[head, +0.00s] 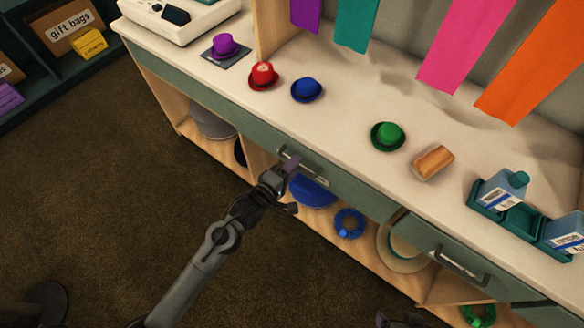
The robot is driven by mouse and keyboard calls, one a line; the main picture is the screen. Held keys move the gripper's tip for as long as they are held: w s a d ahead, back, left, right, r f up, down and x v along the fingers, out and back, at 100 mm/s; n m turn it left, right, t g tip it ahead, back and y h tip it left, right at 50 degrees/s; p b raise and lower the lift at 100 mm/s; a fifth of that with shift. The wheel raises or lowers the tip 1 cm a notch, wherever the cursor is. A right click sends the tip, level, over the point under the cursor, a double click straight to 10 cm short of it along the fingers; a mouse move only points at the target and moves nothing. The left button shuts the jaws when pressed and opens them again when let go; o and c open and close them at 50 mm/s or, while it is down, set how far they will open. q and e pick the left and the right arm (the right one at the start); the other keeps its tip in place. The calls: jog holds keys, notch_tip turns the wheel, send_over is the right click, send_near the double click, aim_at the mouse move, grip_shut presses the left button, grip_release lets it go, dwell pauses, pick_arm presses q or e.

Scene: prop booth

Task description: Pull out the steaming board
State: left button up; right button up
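The counter's teal front has a panel (340,187) with a silver bar handle (308,168). This looks like the front of the steaming board, and it sits flush with the counter edge. My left gripper (292,187) is at this handle, its fingers spread apart. One finger overlaps the handle's left end in the picture; I cannot tell if it touches. A small dark piece at the bottom edge (386,320) may be my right gripper; its fingers cannot be made out.
Small purple, red (263,76), blue (306,90) and green (388,136) hats, a tan block (433,162) and a teal bottle tray (522,220) stand on the counter. A second handle (460,266) is further right. Shelves below hold hats and wreaths.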

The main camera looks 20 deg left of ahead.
pick_arm(q)
jog(key=shift+c, duration=0.3)
grip_shut()
